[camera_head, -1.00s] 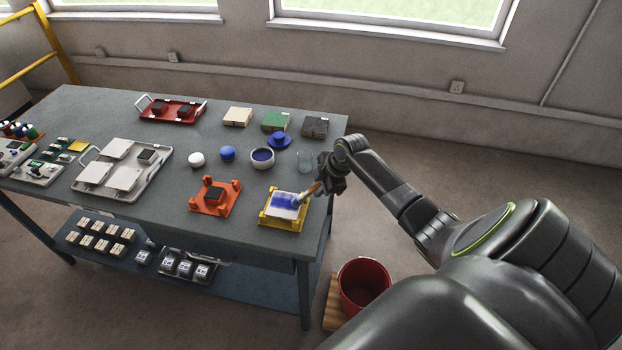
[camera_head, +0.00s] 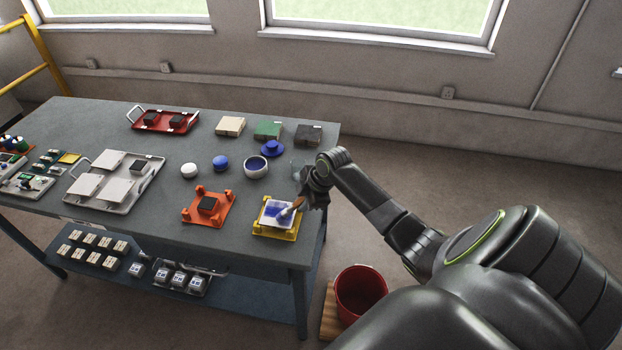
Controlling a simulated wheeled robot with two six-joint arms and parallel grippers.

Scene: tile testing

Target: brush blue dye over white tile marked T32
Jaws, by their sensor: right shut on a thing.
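The white tile (camera_head: 271,219) lies in a yellow holder (camera_head: 262,233) near the table's front right corner. Blue dye covers part of its face, with white showing; its marking is too small to read. My right gripper (camera_head: 304,195) is shut on the brush (camera_head: 296,205), beside the tile's right edge. The brush tilts down to the left, its tip at the tile's right part. A blue lid-like piece (camera_head: 272,149) lies behind the bowl. My left gripper is out of view.
An orange holder (camera_head: 190,213) with a dark block is left of the yellow one. A tray (camera_head: 127,202) holds white tiles. A red bucket (camera_head: 361,291) stands on the floor.

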